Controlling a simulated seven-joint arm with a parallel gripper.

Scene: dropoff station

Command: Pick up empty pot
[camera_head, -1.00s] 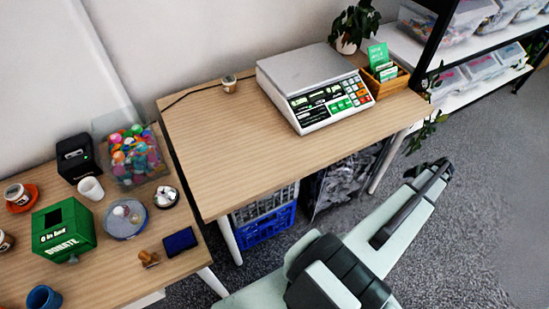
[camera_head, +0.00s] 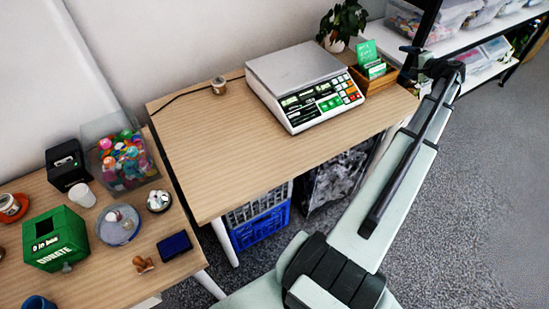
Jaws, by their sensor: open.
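No pot that is plainly empty stands out. A small jar-like pot (camera_head: 218,86) with a pale top stands near the back of the right-hand wooden table (camera_head: 200,160); I cannot tell if it is empty. A white cup (camera_head: 82,195) stands on the left table, and a dark blue cup (camera_head: 38,303) is cut off at the bottom edge. The potted plant (camera_head: 342,22) is at the back behind the scale. My gripper (camera_head: 412,58) is dark and small in view, above the table's far right corner, right of the wooden card box. It is open, with nothing visible in it.
A scale (camera_head: 305,88) and a wooden box with green cards (camera_head: 372,75) fill the table's back right. The left table holds a green donation box (camera_head: 55,238), a clear bin of colourful items (camera_head: 120,155) and several small things. Shelves (camera_head: 470,40) stand right. The right table's front left is clear.

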